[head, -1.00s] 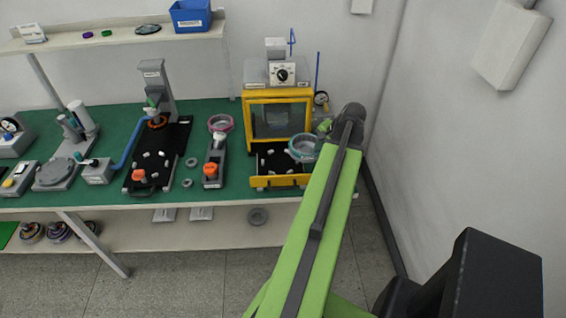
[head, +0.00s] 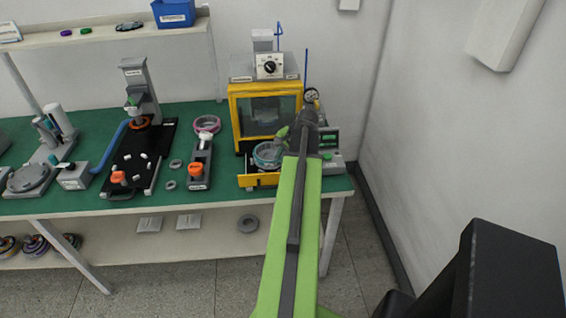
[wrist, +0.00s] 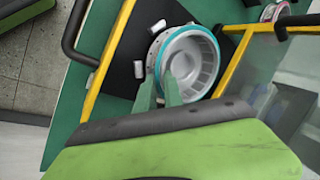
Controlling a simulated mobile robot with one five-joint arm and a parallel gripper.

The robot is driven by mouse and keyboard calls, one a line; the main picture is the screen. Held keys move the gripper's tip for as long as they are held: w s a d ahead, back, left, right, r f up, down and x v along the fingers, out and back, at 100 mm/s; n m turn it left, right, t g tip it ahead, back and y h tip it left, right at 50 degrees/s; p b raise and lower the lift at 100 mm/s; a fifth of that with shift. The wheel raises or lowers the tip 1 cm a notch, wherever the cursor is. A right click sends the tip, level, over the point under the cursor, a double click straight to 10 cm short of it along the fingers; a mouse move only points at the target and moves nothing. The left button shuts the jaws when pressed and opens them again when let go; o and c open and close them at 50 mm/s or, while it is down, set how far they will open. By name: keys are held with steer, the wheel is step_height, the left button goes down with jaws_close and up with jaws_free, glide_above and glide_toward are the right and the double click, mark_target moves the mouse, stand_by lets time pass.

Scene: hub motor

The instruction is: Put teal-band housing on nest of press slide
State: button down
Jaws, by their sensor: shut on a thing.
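The teal-band housing (head: 267,156) is a pale grey ring-shaped part with a teal band. My gripper (head: 283,141) is shut on its edge, and it also shows in the wrist view (wrist: 164,94). The housing (wrist: 188,60) is open side up over the black press slide (wrist: 129,62) with small white nest blocks (wrist: 139,69). Some blocks are hidden beneath or behind the housing. I cannot tell whether the housing touches the nest. The slide's yellow front (head: 250,181) sticks out of the yellow-framed press (head: 236,112).
A grey fixture with a pink-band ring (head: 207,124) stands left of the press, and a black fixture plate (head: 127,165) lies farther left. A grey device with green parts (head: 328,157) is at the right. The wall closes off the right side.

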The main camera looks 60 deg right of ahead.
steer(key=shift+f, duration=0.5)
steer(key=c, duration=1.7)
jaws_free()
steer(key=shift+c, duration=0.2)
steer(key=p+v, duration=1.1)
steer(key=v, duration=0.1)
